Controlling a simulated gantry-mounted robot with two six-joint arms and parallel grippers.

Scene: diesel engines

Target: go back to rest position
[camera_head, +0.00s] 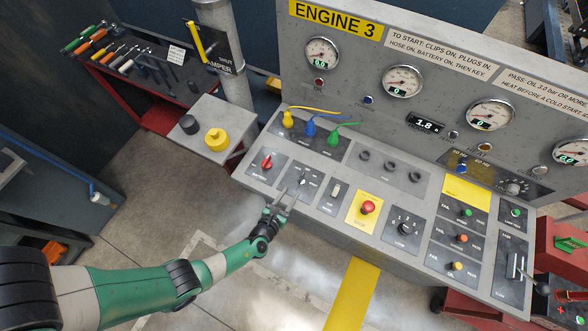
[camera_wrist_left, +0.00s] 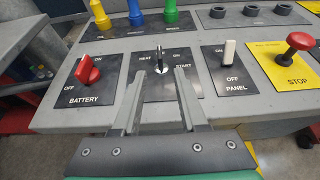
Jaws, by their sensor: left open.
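My left gripper (camera_head: 287,199) is open and empty at the front edge of the console (camera_head: 262,187). In the left wrist view its two fingers (camera_wrist_left: 157,103) are spread apart, in front of the key switch (camera_wrist_left: 160,66) with HEAT, ON and START marks. The key switch also shows in the head view (camera_head: 302,179), just past the fingertips. The red battery switch (camera_wrist_left: 87,71) is left of the fingers, and the white panel switch (camera_wrist_left: 229,53) is right of them. I cannot tell whether the fingers touch the console. My right gripper is not in view.
The console has a red stop button (camera_head: 368,207), a black knob (camera_head: 404,228) and yellow, blue and green plugs (camera_head: 310,127). Gauges (camera_head: 402,81) line the upright panel. A grey box with a yellow knob (camera_head: 216,139) stands left. Floor in front is free.

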